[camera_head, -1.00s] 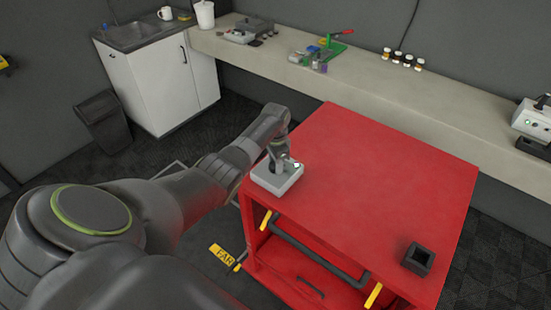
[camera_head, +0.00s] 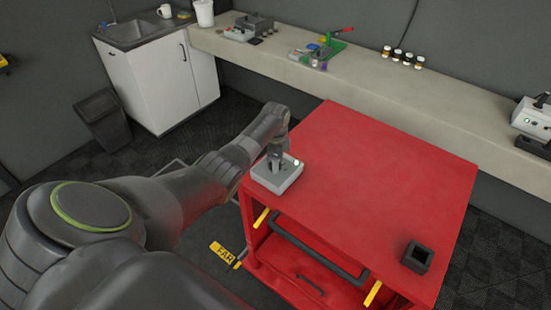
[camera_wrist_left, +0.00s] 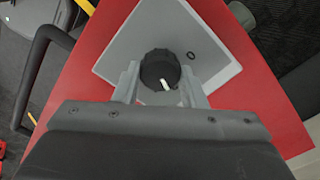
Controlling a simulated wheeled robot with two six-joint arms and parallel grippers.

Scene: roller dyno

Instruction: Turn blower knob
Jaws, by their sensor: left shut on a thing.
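The blower knob (camera_wrist_left: 160,70) is a round black dial with a white pointer mark. It sits on a light grey control box (camera_head: 268,183), at the left corner of the red cart top (camera_head: 375,165). The box also shows in the left wrist view (camera_wrist_left: 215,42). My left gripper (camera_head: 277,163) reaches down onto the box. In the left wrist view its two fingers (camera_wrist_left: 160,82) stand on either side of the knob, shut on it. The white mark points down and slightly right in that view. A small light (camera_head: 297,162) glows on the box. My right gripper is not in view.
A black square holder (camera_head: 417,257) stands at the cart's front right corner. A dark handle bar (camera_head: 318,248) runs along the cart's front. A long bench (camera_head: 370,85) with tools and several small bottles is behind. The middle of the cart top is clear.

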